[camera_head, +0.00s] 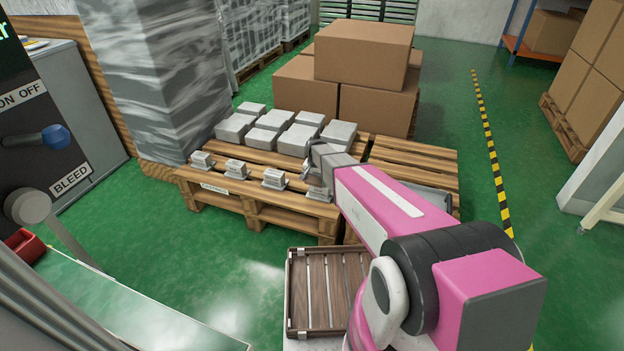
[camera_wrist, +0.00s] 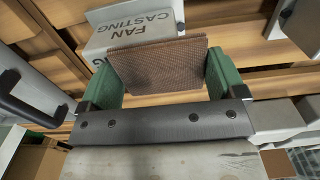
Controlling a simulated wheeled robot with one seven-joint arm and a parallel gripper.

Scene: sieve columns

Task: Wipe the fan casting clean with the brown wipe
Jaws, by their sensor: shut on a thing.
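The fan casting (camera_wrist: 112,38) is a pale grey block in the wrist view, with "FAN CASTING" printed on its face. The brown wipe (camera_wrist: 158,65) is a folded, coarse cloth held between the green fingertips of my gripper (camera_wrist: 165,80). The wipe overlaps the lower part of the casting in that view; I cannot tell whether they touch. In the head view my gripper (camera_head: 316,168) is over the front right of the pallet, above a small grey casting (camera_head: 319,194). I cannot make out the wipe there.
The wooden pallet (camera_head: 262,213) carries a front row of small castings and several larger grey blocks (camera_head: 297,140) behind. Cardboard boxes (camera_head: 362,52) stand behind it. A slatted brown crate (camera_head: 330,290) is in front. Green floor (camera_head: 460,110) is open at the right.

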